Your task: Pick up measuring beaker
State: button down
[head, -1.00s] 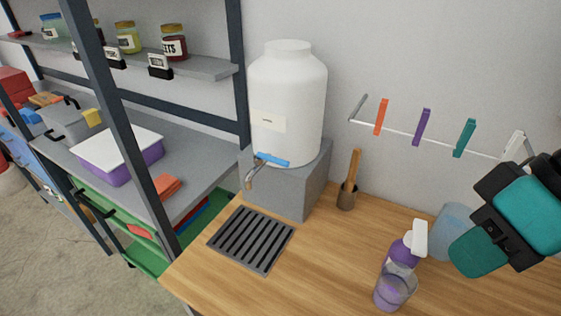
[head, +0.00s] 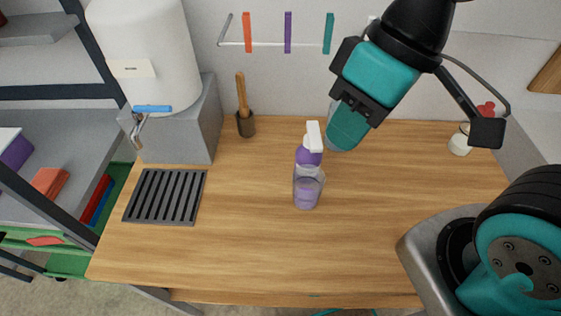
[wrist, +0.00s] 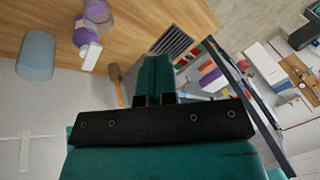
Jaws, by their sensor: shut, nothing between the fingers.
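A clear, beaker-like vessel (head: 307,190) stands upright on the wooden counter, directly in front of a purple spray bottle (head: 308,150) with a white head. It also shows at the top of the wrist view (wrist: 98,12), beside the bottle. A translucent bluish vessel (head: 333,134) stands behind, partly hidden by my gripper; the wrist view shows it whole (wrist: 36,55). I cannot tell for certain which vessel is the measuring beaker. My gripper (head: 347,128) is shut and empty, above the counter and right of the bottle; its teal fingers show together in the wrist view (wrist: 155,72).
A white water dispenser (head: 150,60) stands on a grey block at left, above a dark drain grate (head: 165,196). A wooden-handled tool (head: 242,95) stands in a brown cup. A small jar (head: 460,140) is at right. The front and right counter is mostly clear.

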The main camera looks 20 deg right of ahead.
aim_at(307, 181)
jog(key=z, duration=2.25)
jog(key=k, duration=1.55)
jog(key=u, duration=2.05)
jog(key=i, duration=0.5)
jog(key=u, duration=0.05)
